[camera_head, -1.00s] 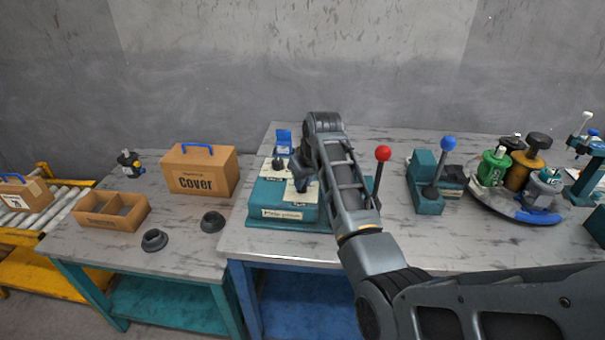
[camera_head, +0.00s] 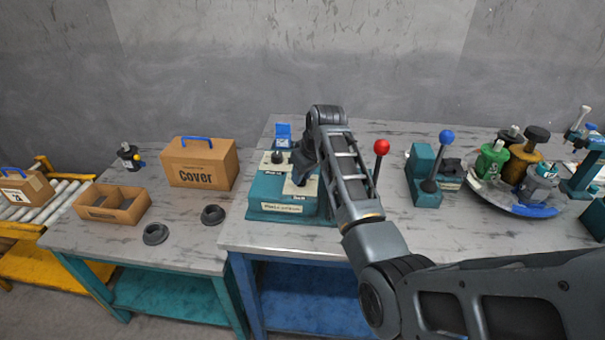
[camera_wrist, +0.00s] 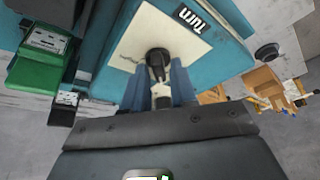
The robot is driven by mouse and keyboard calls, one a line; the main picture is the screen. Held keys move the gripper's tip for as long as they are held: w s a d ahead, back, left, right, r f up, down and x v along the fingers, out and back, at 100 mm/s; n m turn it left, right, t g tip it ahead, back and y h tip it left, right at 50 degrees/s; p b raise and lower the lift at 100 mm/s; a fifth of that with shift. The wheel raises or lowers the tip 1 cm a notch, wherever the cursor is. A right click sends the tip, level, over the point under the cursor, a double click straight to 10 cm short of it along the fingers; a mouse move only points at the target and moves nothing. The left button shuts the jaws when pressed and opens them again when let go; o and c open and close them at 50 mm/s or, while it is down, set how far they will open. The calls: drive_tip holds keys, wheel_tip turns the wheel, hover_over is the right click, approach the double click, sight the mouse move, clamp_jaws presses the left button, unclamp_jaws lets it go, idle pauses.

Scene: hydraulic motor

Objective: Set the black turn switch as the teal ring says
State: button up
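The black turn switch (camera_wrist: 157,58) stands on a pale plate marked "Turn" (camera_wrist: 188,20) on top of the teal control box (camera_head: 268,209). In the wrist view my gripper (camera_wrist: 160,82) is open. Its two blue-grey fingers stand apart at the near side of the switch, with the switch's lower part showing between their tips. I cannot tell whether they touch it.
A second black knob (camera_head: 277,157) and a small blue piece (camera_head: 283,134) are at the box's left and back. A red-ball lever (camera_head: 381,147) stands close right of my arm. A blue-ball lever (camera_head: 446,137) is farther right. A cover carton (camera_head: 200,163) stands on the left table.

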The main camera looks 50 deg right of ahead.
drive_tip(key=shift+o, duration=1)
drive_tip(key=v, duration=0.7)
drive_tip(key=shift+s+r+b, duration=0.2)
drive_tip(key=shift+r+b, duration=0.15)
drive_tip(key=shift+b, duration=0.1)
